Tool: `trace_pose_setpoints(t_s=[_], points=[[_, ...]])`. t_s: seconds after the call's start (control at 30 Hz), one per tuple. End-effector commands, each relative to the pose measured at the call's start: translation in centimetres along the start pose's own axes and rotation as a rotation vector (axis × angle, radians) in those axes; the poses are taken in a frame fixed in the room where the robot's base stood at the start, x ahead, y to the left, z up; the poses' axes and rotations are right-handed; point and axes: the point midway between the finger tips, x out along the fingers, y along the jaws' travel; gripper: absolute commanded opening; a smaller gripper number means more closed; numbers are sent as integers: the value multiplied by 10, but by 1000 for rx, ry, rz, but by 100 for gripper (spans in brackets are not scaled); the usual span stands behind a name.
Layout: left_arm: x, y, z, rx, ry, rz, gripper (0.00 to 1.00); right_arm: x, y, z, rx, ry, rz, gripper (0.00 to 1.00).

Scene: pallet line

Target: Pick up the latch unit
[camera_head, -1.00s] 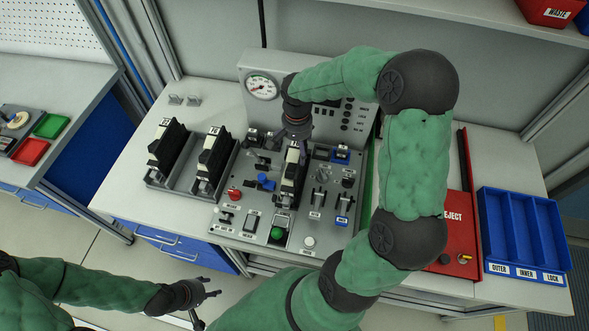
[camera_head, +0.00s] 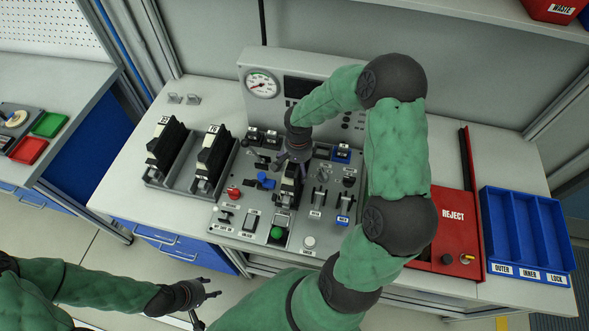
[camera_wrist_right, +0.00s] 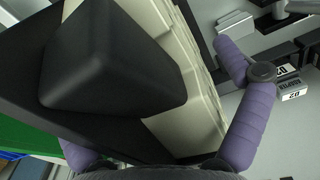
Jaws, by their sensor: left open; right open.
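A black and cream latch unit (camera_head: 290,190) stands on the grey control panel, partly hidden by my right gripper (camera_head: 297,160). My right gripper is at its upper end. In the right wrist view the unit's black block and cream body (camera_wrist_right: 115,65) fill the space between the open purple fingers. One finger is on each side, and I cannot tell whether they touch it. My left gripper (camera_head: 207,297) is open and empty, low in the head view, in front of the bench and away from the unit.
Two similar black and cream units (camera_head: 167,145) (camera_head: 213,155) stand in a grey rack on the left. The panel (camera_head: 235,215) carries switches, levers and buttons, with a gauge (camera_head: 262,84) behind. A red REJECT box (camera_head: 453,232) and a blue divided tray (camera_head: 527,230) are on the right.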

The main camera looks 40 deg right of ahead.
Motion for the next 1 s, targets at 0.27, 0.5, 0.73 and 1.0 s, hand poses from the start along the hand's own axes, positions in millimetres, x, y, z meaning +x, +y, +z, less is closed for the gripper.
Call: trace_pose_setpoints(t_s=[0.27, 0.5, 0.73, 1.0], points=[[0, 0, 0, 0, 0, 0, 49, 2, 0, 0, 0, 1, -1, 96], [0, 0, 0, 0, 0, 0, 49, 2, 0, 0, 0, 0, 0, 28], [0, 0, 0, 0, 0, 0, 49, 2, 0, 0, -1, -1, 1, 26], [0, 0, 0, 0, 0, 0, 49, 1, 1, 1, -3, -3, 3, 26]])
